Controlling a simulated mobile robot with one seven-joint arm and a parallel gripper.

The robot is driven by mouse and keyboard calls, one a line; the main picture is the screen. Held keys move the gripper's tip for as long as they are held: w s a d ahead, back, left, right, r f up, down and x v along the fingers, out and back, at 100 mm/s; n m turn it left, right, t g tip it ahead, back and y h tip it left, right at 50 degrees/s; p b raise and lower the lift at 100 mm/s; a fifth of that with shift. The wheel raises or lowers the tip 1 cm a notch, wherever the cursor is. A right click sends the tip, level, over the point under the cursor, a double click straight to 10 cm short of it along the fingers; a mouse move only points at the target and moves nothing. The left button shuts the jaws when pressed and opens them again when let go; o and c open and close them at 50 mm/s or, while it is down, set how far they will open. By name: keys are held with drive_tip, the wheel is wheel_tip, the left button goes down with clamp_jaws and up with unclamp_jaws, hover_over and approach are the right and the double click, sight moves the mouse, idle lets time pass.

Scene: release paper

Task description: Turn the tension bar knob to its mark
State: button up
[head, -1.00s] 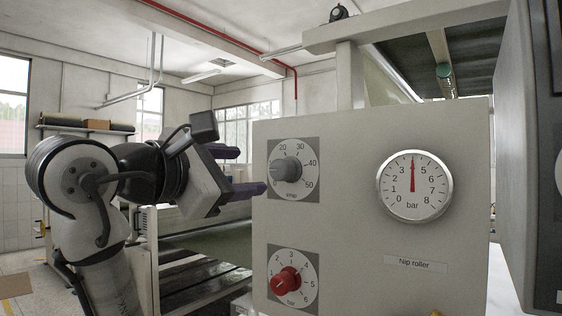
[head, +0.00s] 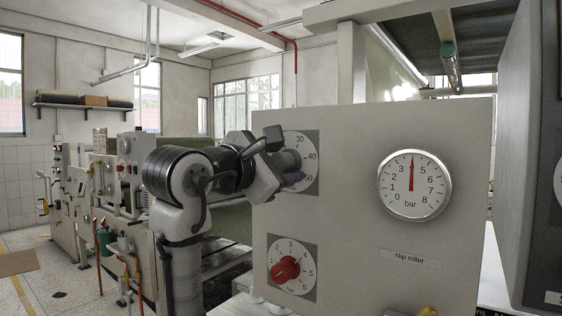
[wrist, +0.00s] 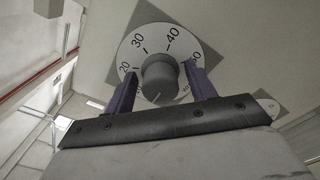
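A grey knob (wrist: 159,78) sits on a white round dial (wrist: 133,62) marked 20 to 50 in the wrist view. My gripper (wrist: 160,73) is open, with one purple finger on each side of this knob. Gaps show between the fingers and the knob. In the head view my gripper (head: 284,168) covers most of the upper dial (head: 304,146). A red knob (head: 285,270) sits on the lower dial (head: 303,262), numbered up to 6 and labelled bar. I cannot tell from the labels which knob is the tension bar knob.
A round pressure gauge (head: 414,185) on the same panel (head: 345,215) reads about 4 bar. A Nip roller label (head: 411,259) is below it. A dark cabinet (head: 525,170) stands close at the right. Other machinery (head: 120,175) stands behind my arm at the left.

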drive_tip(key=c, duration=0.9)
drive_tip(key=shift+o, duration=0.2)
drive_tip(key=shift+m, duration=0.3)
drive_tip(key=m+b, duration=0.1)
drive_tip(key=m, duration=0.3)
drive_tip(key=shift+f+m, duration=0.1)
drive_tip(key=shift+m, duration=0.2)
drive_tip(key=m, duration=0.4)
drive_tip(key=shift+f+m+b, duration=0.1)
drive_tip(key=shift+m+b, duration=0.2)
drive_tip(key=shift+b, duration=0.1)
drive_tip(key=m+b, duration=0.1)
drive_tip(key=m, duration=0.5)
drive_tip(key=shift+f, duration=0.1)
drive_tip(key=m, duration=0.7)
drive_tip(key=shift+b, duration=0.3)
